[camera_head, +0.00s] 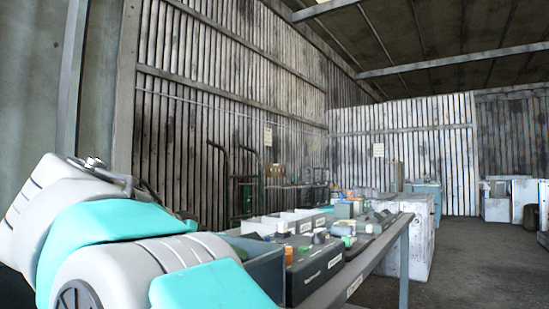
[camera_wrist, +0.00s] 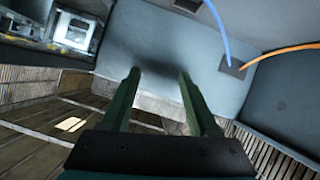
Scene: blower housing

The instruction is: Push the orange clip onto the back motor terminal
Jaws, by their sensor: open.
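My gripper (camera_wrist: 158,76) shows in the wrist view with two dark green fingers. It is open, with nothing between the fingers, in front of a plain blue-grey wall (camera_wrist: 222,105) of a housing. An orange wire (camera_wrist: 283,49) and a blue wire (camera_wrist: 219,32) run to a small dark square (camera_wrist: 232,68) on that wall, right of the fingertips. No orange clip can be made out. A bright metallic part (camera_wrist: 76,30) sits in an opening at the upper left; I cannot tell whether it holds the motor terminal. The head view does not show my gripper.
In the head view, my arm fills the lower left. A long bench (camera_head: 372,256) carries a dark labelled box (camera_head: 316,268), white bins (camera_head: 268,225) and several small parts. A white block (camera_head: 418,238) stands behind it. Open floor (camera_head: 470,268) lies to the right.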

